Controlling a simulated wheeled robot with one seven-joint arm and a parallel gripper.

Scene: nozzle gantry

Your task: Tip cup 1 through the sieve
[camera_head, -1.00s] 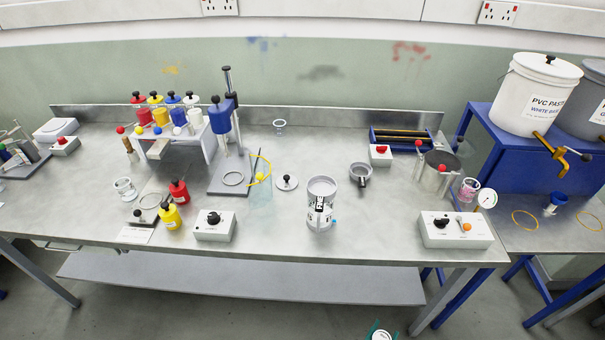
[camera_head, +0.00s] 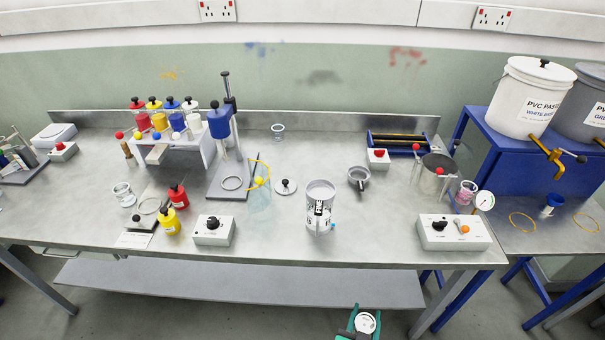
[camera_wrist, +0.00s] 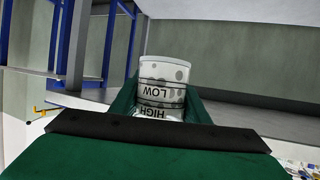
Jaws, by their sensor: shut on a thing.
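My green gripper (camera_head: 364,322) is low at the bottom edge of the head view, in front of the table. It is shut on a white cup (camera_head: 366,323), whose round top shows there. In the wrist view the cup (camera_wrist: 165,72) sits between the green fingers, with bands and the words LOW and HIGH upside down in the picture. No number shows on it. A round dark mesh-like disc (camera_head: 439,163) on a stand with red knobs, at the table's right, looks like the sieve. Its underside is partly hidden.
A control box (camera_head: 452,231) stands at the front right. The table's front edge (camera_head: 270,262) lies between my gripper and these things.

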